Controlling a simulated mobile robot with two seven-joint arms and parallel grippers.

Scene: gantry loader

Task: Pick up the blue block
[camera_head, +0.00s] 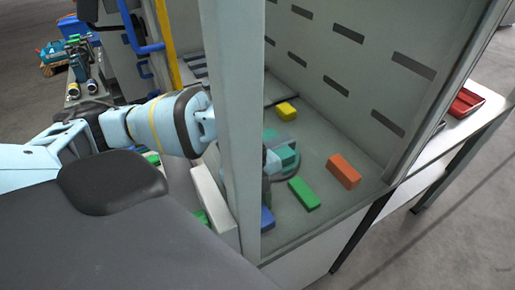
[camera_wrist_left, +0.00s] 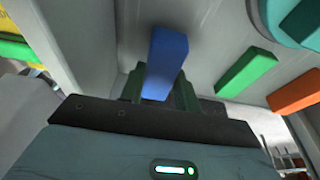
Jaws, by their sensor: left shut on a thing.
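The blue block (camera_wrist_left: 167,62) stands out between the two dark green fingers of my left gripper (camera_wrist_left: 160,90) in the left wrist view. The fingers are shut on it, one on each side. In the head view the blue block (camera_head: 267,219) shows low behind the grey upright post, partly hidden. My left arm reaches in from the left behind that post, and the left gripper (camera_head: 266,194) is mostly covered by it. I cannot tell whether the block touches the floor of the enclosure. My right gripper is not in view.
A green block (camera_head: 303,193), an orange block (camera_head: 343,171) and a yellow block (camera_head: 287,111) lie on the enclosure floor. The grey post (camera_head: 236,100) and slotted wall (camera_head: 340,80) bound the space. A red tray (camera_head: 466,102) lies outside.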

